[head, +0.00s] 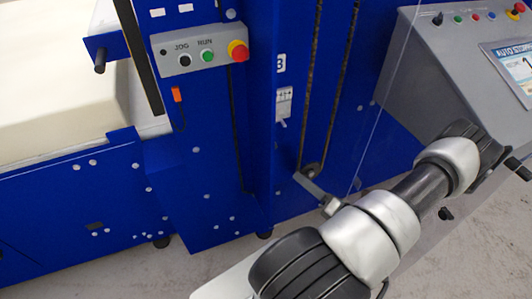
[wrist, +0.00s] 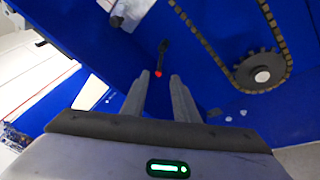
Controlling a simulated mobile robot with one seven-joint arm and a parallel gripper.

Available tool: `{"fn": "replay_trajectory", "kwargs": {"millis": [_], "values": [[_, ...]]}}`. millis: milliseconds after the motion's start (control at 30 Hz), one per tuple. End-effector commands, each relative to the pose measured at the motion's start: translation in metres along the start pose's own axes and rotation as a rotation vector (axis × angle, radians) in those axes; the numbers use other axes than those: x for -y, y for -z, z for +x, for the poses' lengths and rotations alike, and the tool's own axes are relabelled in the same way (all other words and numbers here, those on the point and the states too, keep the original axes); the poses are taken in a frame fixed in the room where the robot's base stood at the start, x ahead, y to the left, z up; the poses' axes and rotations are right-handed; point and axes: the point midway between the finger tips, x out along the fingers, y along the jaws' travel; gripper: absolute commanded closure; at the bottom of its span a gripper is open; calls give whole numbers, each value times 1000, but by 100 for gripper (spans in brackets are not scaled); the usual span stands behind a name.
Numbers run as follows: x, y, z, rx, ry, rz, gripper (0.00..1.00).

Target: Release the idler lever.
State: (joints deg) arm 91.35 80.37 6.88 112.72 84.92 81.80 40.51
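In the wrist view a small black lever with a red tip (wrist: 161,60) stands against the blue panel, beyond my fingertips. I cannot tell whether these two are the same part, or which is the idler lever. My gripper (wrist: 160,80) is open, its two grey fingers apart with nothing held between them.
A toothed sprocket (wrist: 260,72) with a chain (wrist: 205,35) is right of my fingers. A button box (head: 203,54) is on the blue frame. A grey control console (head: 430,75) stands at the right, and a foam block (head: 60,70) lies at the left.

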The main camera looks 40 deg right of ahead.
Motion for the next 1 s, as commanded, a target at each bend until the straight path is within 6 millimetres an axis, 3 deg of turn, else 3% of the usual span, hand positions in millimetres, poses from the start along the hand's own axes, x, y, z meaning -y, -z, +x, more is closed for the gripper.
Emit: {"fn": "replay_trajectory", "kwargs": {"millis": [167,700,1000], "values": [[2,0,15,11,2,6,73],[2,0,129,7,1,5,73],[2,-1,168,8,2,4,73]]}}
